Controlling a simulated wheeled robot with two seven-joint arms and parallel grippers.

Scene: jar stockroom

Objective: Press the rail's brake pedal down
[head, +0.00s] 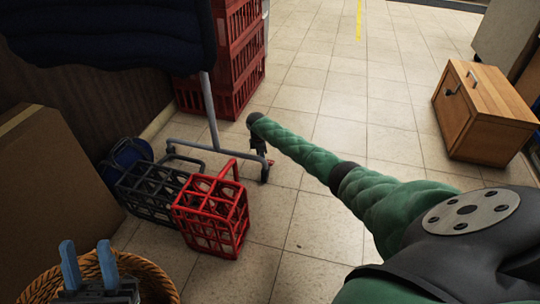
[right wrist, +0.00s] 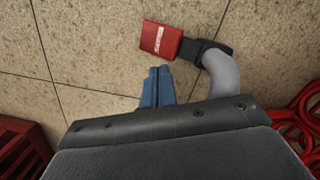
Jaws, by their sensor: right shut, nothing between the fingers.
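The brake pedal (right wrist: 160,38) is a red block with a pale label, joined by a black bracket (right wrist: 203,48) to the grey tube of the rail (right wrist: 222,75). In the head view, the rail (head: 209,110) stands on the floor with dark clothing hanging on it. My right gripper (right wrist: 158,70) is shut and empty, its blue fingertips just below the pedal in the right wrist view with a small gap in the picture. Whether they touch, and whether the pedal is up or down, I cannot tell. My left gripper (head: 88,262) is open and empty at lower left.
A red bottle carrier (head: 212,215) and a black one (head: 150,190) stand on the floor left of the rail's foot. Red crates (head: 240,60) are stacked behind. A wicker basket (head: 150,275) is below my left gripper. A wooden box (head: 485,110) stands right; the middle floor is clear.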

